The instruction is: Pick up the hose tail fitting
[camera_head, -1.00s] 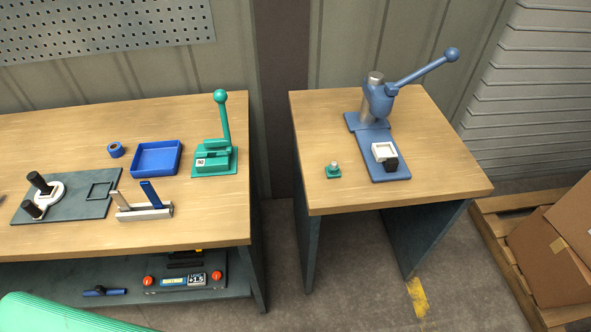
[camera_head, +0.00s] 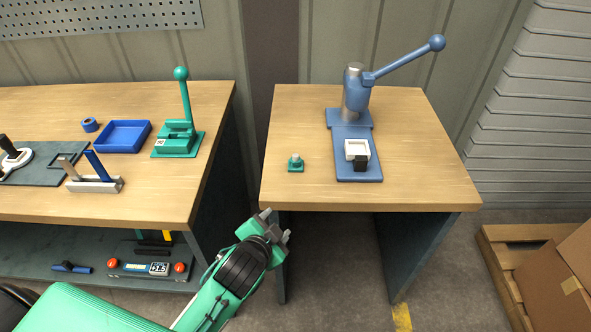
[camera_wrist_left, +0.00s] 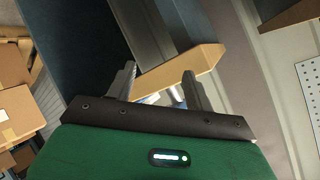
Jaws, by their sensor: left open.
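A small grey, round-topped piece sits on a small green block (camera_head: 295,166) at the left of the right-hand table; I take the grey piece for the hose tail fitting (camera_head: 295,157). My left gripper (camera_head: 277,225) is open and empty, just in front of and below that table's front edge, nearer to me than the fitting and apart from it. In the left wrist view the two fingers of the left gripper (camera_wrist_left: 159,85) stand apart, with a wooden table edge (camera_wrist_left: 185,68) beyond them. I cannot make out the fitting in that view. My right gripper is not in view.
A blue lever press (camera_head: 354,105) with a white square holder and a black block stands on the right-hand table (camera_head: 430,185). The wood around the green block is clear. The left bench (camera_head: 160,205) holds a green press (camera_head: 178,142) and a blue tray (camera_head: 123,137).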

